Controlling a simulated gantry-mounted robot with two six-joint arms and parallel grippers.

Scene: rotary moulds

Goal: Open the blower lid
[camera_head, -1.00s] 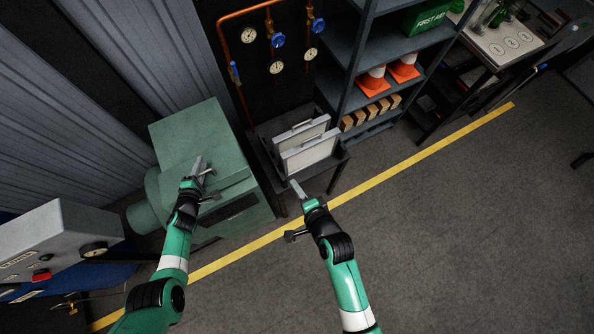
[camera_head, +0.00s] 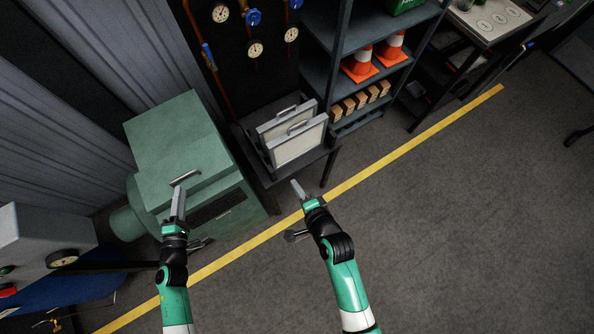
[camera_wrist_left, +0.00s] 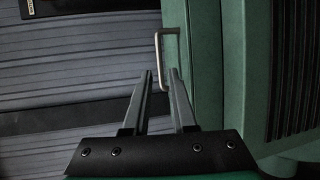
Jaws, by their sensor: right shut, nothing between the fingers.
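The green blower (camera_head: 185,140) stands at the left with its lid (camera_head: 165,140) lying shut on top. A metal bar handle (camera_head: 184,177) is on the lid's near edge; it also shows in the left wrist view (camera_wrist_left: 159,60). My left gripper (camera_head: 178,192) points at the handle from the near side. In the left wrist view its fingers (camera_wrist_left: 159,76) are apart, and the handle's bar appears between the tips, with a gap on each side. Contact is not visible. My right gripper (camera_head: 298,188) is shut and empty, over the floor right of the blower.
Two framed panels with handles (camera_head: 298,142) stand on a dark stand right of the blower. Shelves (camera_head: 330,62) with orange cones (camera_head: 361,63) are behind. A grey control box (camera_head: 45,240) is at lower left. The floor (camera_head: 450,220) at right is clear.

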